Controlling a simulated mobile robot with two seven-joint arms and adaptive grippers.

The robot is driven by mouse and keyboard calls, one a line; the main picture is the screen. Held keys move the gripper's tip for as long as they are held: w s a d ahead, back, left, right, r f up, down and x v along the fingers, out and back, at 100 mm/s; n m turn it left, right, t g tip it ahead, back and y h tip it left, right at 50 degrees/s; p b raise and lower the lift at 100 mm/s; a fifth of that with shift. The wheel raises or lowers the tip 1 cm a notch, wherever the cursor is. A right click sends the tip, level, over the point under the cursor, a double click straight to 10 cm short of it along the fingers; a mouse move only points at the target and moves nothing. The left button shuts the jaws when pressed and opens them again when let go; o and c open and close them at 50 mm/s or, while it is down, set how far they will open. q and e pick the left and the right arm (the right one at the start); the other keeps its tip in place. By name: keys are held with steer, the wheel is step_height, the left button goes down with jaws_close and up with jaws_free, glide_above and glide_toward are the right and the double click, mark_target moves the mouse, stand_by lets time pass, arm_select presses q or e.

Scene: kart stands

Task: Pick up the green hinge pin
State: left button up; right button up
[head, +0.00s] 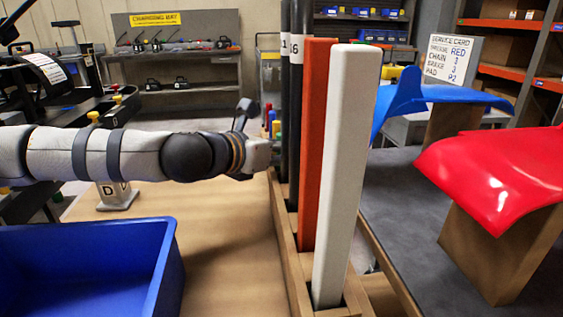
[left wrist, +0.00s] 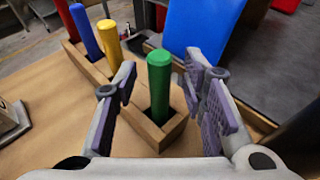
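The green hinge pin (left wrist: 159,85) stands upright in a slot at the near end of a wooden rack (left wrist: 150,133) in the left wrist view. My left gripper (left wrist: 163,78) is open, with one finger to each side of the green pin. Gaps show between the pin and both fingers. My right gripper is in neither view.
Yellow (left wrist: 109,40), blue (left wrist: 86,33) and red (left wrist: 80,20) pins stand in the same rack. In the head view, tall white (head: 345,170) and orange (head: 318,150) posts rise to the right of the left gripper. A blue bin (head: 165,270) sits at the front left.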

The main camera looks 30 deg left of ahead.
arm_select(q)
jaws_close()
